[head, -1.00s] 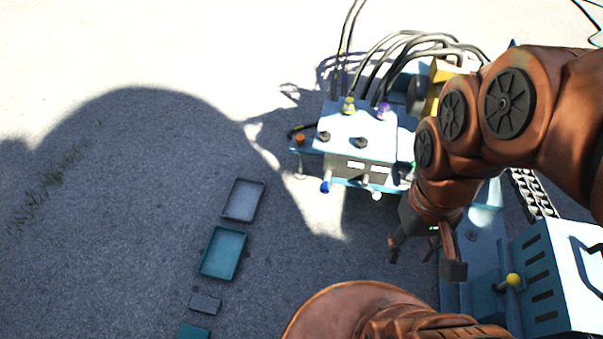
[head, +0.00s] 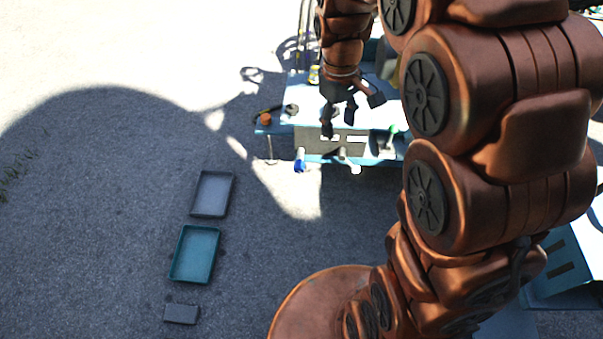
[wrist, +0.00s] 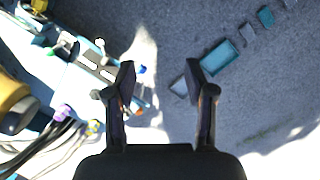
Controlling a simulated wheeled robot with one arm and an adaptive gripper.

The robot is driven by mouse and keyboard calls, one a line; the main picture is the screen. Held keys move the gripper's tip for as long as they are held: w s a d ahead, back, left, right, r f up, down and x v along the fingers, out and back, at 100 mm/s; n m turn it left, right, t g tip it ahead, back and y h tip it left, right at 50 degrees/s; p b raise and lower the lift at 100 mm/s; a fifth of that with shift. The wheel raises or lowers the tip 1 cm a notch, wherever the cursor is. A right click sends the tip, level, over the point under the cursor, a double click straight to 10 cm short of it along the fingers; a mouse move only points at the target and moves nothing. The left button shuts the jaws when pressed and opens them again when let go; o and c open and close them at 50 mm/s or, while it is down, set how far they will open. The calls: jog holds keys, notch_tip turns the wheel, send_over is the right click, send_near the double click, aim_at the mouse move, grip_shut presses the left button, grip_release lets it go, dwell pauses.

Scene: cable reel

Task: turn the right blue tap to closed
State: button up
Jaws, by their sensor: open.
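A small tap with a blue handle (head: 300,160) hangs at the lower front of the white and blue machine (head: 310,103). My gripper (head: 351,115) is open and empty, in front of or above the machine in the head view. Its spread fingers also show in the wrist view (wrist: 160,85). Neither finger visibly touches the blue tap.
An orange knob (head: 265,119) is at the machine's left end. A grey tray (head: 212,193), a teal tray (head: 195,254) and a dark block (head: 181,314) lie on the ground. Cables (wrist: 48,150) leave the machine. My arm hides its right side. The ground at left is clear.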

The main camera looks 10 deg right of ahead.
jog(key=w+f+n+b, duration=0.2)
jog(key=w+f+b, duration=0.3)
jog(key=w+f, duration=0.4)
jog(key=w+f+n+b, duration=0.2)
jog(key=w+f+b, duration=0.5)
jog(key=f, duration=0.5)
jog(key=n+t+b, duration=0.1)
jog(key=n+b, duration=0.4)
jog(key=b, duration=0.4)
send_over(302, 164)
notch_tip(302, 164, down, 23)
jog(key=shift+a+f, duration=0.1)
jog(key=shift+w+f, duration=0.1)
jog(key=shift+f, duration=0.3)
notch_tip(302, 164, down, 7)
jog(key=shift+f+b, duration=0.15)
jog(key=shift+b, duration=0.95)
jog(key=shift+y, duration=0.3)
jog(key=c, duration=0.9)
